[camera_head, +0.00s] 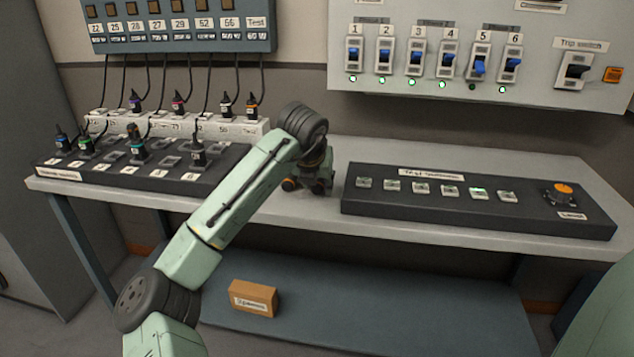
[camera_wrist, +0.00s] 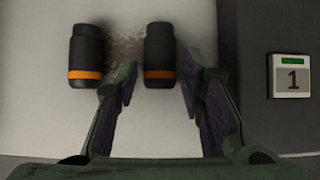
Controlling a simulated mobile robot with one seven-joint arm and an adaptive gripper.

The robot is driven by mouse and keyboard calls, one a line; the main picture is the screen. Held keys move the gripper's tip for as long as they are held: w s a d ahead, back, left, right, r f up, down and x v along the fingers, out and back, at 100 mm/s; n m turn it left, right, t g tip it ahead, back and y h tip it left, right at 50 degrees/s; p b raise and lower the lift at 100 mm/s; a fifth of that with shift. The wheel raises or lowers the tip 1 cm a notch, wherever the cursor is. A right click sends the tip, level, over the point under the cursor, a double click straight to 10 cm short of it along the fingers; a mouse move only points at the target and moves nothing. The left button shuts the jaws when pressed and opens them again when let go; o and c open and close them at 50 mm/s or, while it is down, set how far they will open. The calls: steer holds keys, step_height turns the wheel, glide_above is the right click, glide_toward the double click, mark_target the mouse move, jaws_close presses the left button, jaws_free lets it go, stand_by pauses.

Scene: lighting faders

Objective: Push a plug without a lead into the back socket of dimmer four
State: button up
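Two black plugs without leads, each with an orange band, show in the wrist view: a left plug (camera_wrist: 87,55) and a right plug (camera_wrist: 160,55). They rest on the pale bench top. My gripper (camera_wrist: 157,78) is open, with its fingertips either side of the right plug's banded end; contact cannot be told. In the head view my gripper (camera_head: 312,185) is low over the bench, partly hiding the plugs (camera_head: 291,185). The black dimmer block (camera_head: 100,177) stands at the left, with numbered labels, several sockets and several plugs. Dimmer four's back socket is hard to make out.
A black button panel (camera_head: 375,207) with an orange knob (camera_head: 564,189) lies close on the right; its button 1 (camera_wrist: 291,76) shows in the wrist view. A white strip (camera_head: 235,129) with leaded plugs stands behind the dimmer block. A switch board (camera_head: 480,85) hangs above.

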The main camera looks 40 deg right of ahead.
steer(key=c, duration=0.8)
steer(key=shift+r+p, duration=2.45)
steer(key=shift+r, duration=0.1)
steer(key=shift+r, duration=0.1)
